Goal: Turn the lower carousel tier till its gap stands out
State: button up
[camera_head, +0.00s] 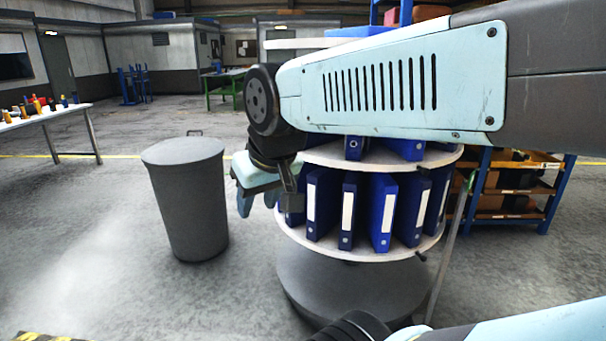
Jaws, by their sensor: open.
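The carousel's lower tier (345,252) is a round white shelf with several blue binders (382,212) standing on it, white labels on their spines. Narrow spaces show between the binders; I cannot make out one clear wide gap from here. A small dark knob (420,257) sits on its rim at the right. The upper tier (340,155) above also holds blue binders, mostly hidden by my arm. My gripper (257,203) is open and points down at the left of the lower tier. It overlaps the tier's left edge in the picture; I cannot tell whether it touches.
A grey bin (188,200) stands on the floor left of the carousel. An orange-and-blue shelf rack (510,195) is behind it at the right. A white table (45,115) with small coloured items is at the far left. The floor between is free.

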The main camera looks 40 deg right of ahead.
aim_at(356, 215)
jog(key=z, duration=1.05)
jog(key=i, duration=1.05)
jog(key=u, duration=0.25)
jog(key=k, duration=1.15)
jog(key=u, duration=0.9)
jog(key=i, duration=1.35)
jog(key=u, duration=0.6)
